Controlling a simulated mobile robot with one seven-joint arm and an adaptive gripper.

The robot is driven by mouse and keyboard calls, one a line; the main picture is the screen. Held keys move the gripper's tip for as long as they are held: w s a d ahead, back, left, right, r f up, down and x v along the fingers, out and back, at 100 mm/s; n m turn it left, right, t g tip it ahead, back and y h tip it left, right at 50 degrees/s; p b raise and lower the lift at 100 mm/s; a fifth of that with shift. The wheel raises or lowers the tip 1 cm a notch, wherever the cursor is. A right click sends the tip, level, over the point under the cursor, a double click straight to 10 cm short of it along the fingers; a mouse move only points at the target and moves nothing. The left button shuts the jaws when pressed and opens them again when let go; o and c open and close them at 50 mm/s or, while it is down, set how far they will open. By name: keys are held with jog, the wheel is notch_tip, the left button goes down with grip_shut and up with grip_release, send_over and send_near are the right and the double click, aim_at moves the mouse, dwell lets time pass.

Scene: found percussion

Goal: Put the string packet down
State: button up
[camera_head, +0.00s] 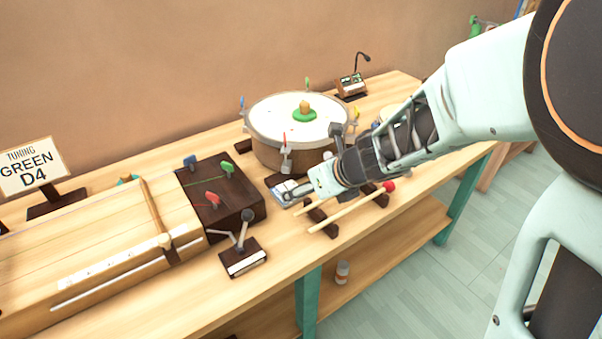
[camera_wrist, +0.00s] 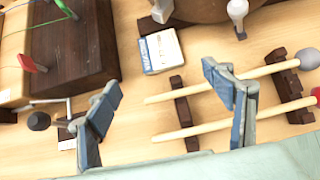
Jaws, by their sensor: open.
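The string packet (camera_wrist: 161,50) is a small flat square in white, blue and yellow. In the wrist view it lies on the bench top, beyond and between my spread fingertips, apart from both. In the head view the packet (camera_head: 283,190) shows in front of the drum, partly hidden by my gripper. My gripper (camera_wrist: 160,80) is open, with nothing between its fingers. In the head view my gripper (camera_head: 308,190) is just right of the packet, above the bench; its exact height is hard to tell.
Two mallets (camera_head: 352,208) lie across dark rests (camera_wrist: 182,112) on the right. A dark box with coloured pegs (camera_head: 225,200) stands left of the packet, near a small stand (camera_head: 243,260). The large drum (camera_head: 298,122) is behind. Bare bench (camera_head: 285,245) shows in front.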

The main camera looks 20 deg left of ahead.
aim_at(275, 191)
jog(key=b+x, duration=0.2)
jog(key=x, duration=0.3)
jog(key=shift+w+r+b+x, duration=0.15)
jog(key=shift+b+x, duration=0.3)
jog(key=shift+x, duration=1)
jog(key=shift+w+r+b+x, duration=0.15)
jog(key=shift+b+x, duration=0.3)
jog(key=shift+x, duration=1.05)
jog(key=shift+a, duration=0.2)
jog(key=c, duration=1.1)
